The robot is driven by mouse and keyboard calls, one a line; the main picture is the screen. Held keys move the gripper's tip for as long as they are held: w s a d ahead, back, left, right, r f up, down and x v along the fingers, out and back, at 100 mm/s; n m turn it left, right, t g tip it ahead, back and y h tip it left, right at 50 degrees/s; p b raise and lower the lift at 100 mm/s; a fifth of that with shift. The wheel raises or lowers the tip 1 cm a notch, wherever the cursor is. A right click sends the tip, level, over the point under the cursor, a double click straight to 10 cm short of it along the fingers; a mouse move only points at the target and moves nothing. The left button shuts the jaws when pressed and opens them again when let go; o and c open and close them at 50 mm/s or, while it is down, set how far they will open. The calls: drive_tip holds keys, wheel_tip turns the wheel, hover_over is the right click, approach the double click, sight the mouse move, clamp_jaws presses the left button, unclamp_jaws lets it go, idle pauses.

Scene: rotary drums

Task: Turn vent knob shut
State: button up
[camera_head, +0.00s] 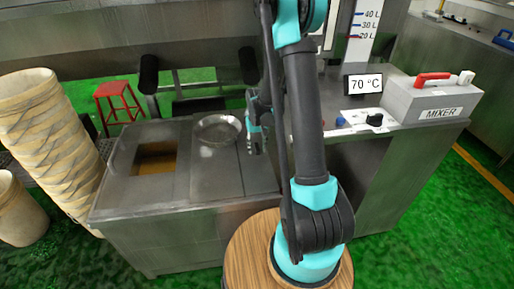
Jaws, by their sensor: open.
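A black knob (375,119) sits on a white plate on the steel machine at right. A small blue knob or button (340,122) is on the same plate, left of it. Their labels are too small to read, so I cannot tell which is the vent knob. My gripper (257,148) is open and hangs above the steel counter, well left of both knobs and apart from them. My arm hides part of the machine between them.
A round metal bowl (217,129) is left of my gripper on the steel counter (235,183). The MIXER box (433,98) with a red lever stands right of the knobs. A 70 °C display (363,86) stands behind them. Stacked baskets (48,130) are at left.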

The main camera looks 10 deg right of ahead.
clamp_jaws()
idle(0.5)
drive_tip(key=m, duration=0.4)
drive_tip(key=shift+m, duration=0.4)
drive_tip(key=m, duration=0.4)
drive_tip(key=shift+m, duration=0.3)
drive_tip(key=m, duration=0.4)
drive_tip(key=shift+m, duration=2.3)
